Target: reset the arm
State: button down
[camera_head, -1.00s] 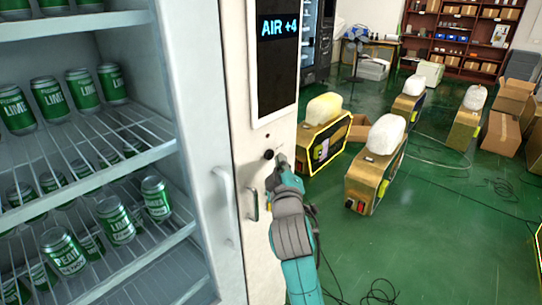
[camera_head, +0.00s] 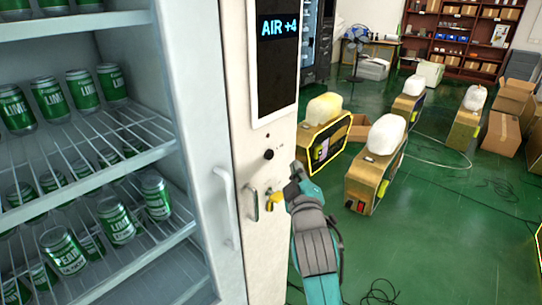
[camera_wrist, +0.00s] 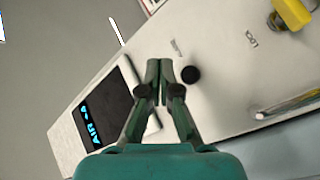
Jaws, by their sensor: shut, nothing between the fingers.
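My gripper (camera_head: 296,170) is shut and empty, off to the right of the vending machine's white front panel (camera_head: 254,168). In the wrist view its closed fingertips (camera_wrist: 157,66) point toward the panel. The panel carries a black round knob (camera_head: 268,154), which also shows in the wrist view (camera_wrist: 190,74) just right of the fingertips. A yellow key-like piece (camera_head: 276,198) sits at the lock below the knob; part of it shows at the wrist view's top right (camera_wrist: 292,12). My gripper is apart from it.
A display reading "AIR +4" (camera_head: 278,62) is above the knob. A glass-door cooler with green cans stands left, with a pale handle (camera_head: 226,205). Several box machines with white tops (camera_head: 376,165) stand on the green floor at right. Cables (camera_head: 380,292) lie on the floor.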

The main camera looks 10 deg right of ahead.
dwell(0.5)
jog(key=s+f+m+g+y, duration=0.2)
jog(key=s+f+y, duration=0.1)
jog(key=s+f, duration=1.95)
jog(key=s+f+m+g, duration=0.1)
jog(key=s+m, duration=0.4)
jog(key=s, duration=2.4)
jog(key=shift+a+f+m+g, duration=0.35)
jog(key=shift+f+m+g, duration=0.05)
